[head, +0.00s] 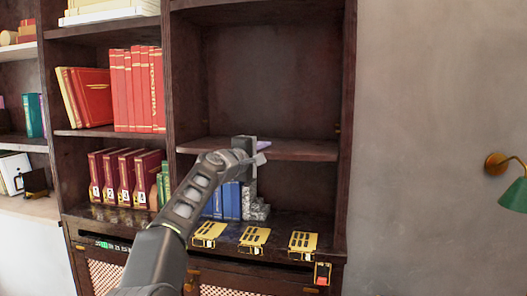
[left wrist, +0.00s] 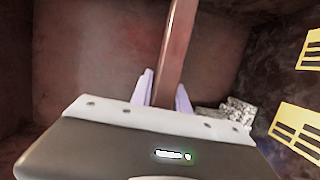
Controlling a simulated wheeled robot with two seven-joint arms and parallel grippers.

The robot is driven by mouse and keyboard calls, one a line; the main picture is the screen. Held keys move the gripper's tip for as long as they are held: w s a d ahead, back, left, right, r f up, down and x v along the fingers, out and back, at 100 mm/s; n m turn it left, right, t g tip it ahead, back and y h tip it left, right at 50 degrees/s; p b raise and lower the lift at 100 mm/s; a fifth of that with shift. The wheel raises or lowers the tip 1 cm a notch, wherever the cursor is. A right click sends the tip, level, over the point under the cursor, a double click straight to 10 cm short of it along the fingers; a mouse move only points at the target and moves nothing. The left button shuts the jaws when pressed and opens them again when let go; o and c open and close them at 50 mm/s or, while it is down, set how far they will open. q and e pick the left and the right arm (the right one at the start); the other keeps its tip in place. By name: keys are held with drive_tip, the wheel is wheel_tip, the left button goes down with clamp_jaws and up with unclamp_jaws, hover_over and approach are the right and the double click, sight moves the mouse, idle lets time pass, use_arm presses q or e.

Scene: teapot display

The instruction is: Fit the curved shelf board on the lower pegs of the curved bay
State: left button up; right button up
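The dark brown curved shelf board (head: 305,150) lies roughly level across the right-hand bay, with its front edge toward me. My left gripper (head: 263,147) is at the middle of that front edge. In the left wrist view the board (left wrist: 176,45) shows edge-on between the two pale lilac fingers, which appear closed against its faces. The pegs under the board are too small or hidden, so I cannot tell whether it rests on them. My right gripper is not in view.
Blue books (head: 232,201) and a grey stone-like block (head: 256,209) stand below the board, partly behind my arm. Several gold plates (head: 254,238) lie along the lower ledge. Red books (head: 138,90) fill the left bay. A green lamp (head: 514,195) hangs on the right wall.

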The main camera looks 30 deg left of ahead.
use_arm(q)
drive_tip(key=o, duration=0.5)
drive_tip(key=shift+s+r, duration=0.1)
drive_tip(key=shift+r, duration=0.05)
drive_tip(key=shift+c, duration=0.2)
drive_tip(key=shift+f, duration=0.35)
drive_tip(key=shift+s+b, duration=0.2)
drive_tip(key=shift+b, duration=0.2)
drive_tip(key=shift+s+r+b, duration=0.15)
drive_tip(key=shift+s+b, duration=0.85)
drive_tip(key=shift+s, duration=0.85)
drive_tip(key=shift+s+r+b, duration=0.1)
drive_tip(key=shift+s+b, duration=0.9)
drive_tip(key=shift+s, duration=0.8)
